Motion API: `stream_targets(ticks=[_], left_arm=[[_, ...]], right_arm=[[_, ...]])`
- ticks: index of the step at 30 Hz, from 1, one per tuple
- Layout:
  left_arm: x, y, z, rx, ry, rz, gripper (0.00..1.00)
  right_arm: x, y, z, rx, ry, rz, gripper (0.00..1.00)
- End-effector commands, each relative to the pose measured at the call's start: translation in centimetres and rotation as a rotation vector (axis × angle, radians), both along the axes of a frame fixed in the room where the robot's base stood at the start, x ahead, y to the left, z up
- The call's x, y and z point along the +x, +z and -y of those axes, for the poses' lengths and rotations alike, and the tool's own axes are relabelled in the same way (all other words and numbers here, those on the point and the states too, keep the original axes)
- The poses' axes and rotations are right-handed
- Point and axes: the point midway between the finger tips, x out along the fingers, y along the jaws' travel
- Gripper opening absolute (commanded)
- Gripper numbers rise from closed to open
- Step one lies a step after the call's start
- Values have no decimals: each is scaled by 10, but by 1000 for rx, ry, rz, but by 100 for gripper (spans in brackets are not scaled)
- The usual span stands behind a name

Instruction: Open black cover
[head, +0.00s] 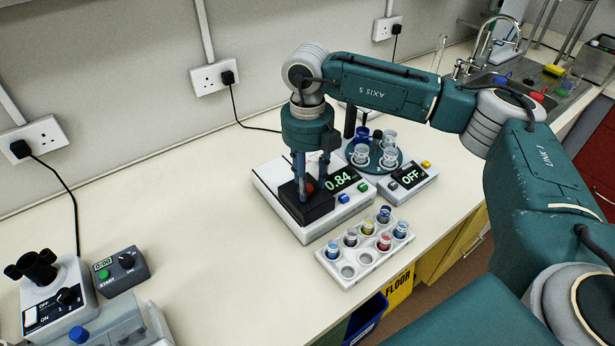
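The black cover (317,208) sits on the left part of a white device (271,184) whose screen reads 0.84. It looks closed, with its dark top lying flat. A small red piece shows on top of it, between the fingers of my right gripper (311,185). This gripper points down onto the cover from above, its two fingers apart, one on each side of the red piece. I cannot tell whether the fingers touch or grip it. The gripper hides part of the cover. My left gripper is out of view.
A tube rack (365,256) stands just in front of the device. A second device (414,184) reading OFF and a round holder with cups (376,167) stand to the right. A timer (121,271) and a microscope-like instrument (57,296) are at lower left. The bench between is clear.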

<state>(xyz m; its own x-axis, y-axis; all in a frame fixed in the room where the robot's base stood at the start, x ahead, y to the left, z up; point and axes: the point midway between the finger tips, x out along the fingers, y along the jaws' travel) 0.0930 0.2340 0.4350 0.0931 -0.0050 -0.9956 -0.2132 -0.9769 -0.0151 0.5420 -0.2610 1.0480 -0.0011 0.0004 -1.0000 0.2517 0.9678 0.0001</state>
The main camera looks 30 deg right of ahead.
Motion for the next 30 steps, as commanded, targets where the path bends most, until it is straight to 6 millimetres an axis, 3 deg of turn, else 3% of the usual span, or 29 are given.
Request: stream_targets(ticks=[9, 15, 23, 30], left_arm=[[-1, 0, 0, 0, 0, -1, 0], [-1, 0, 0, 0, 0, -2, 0], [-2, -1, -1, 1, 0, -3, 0], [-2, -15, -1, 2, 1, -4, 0]], right_arm=[[0, -4, 0, 0, 0, -1, 38], [0, -3, 0, 0, 0, 0, 0], [4, -4, -1, 0, 0, 1, 0], [44, -4, -7, 0, -1, 4, 0]])
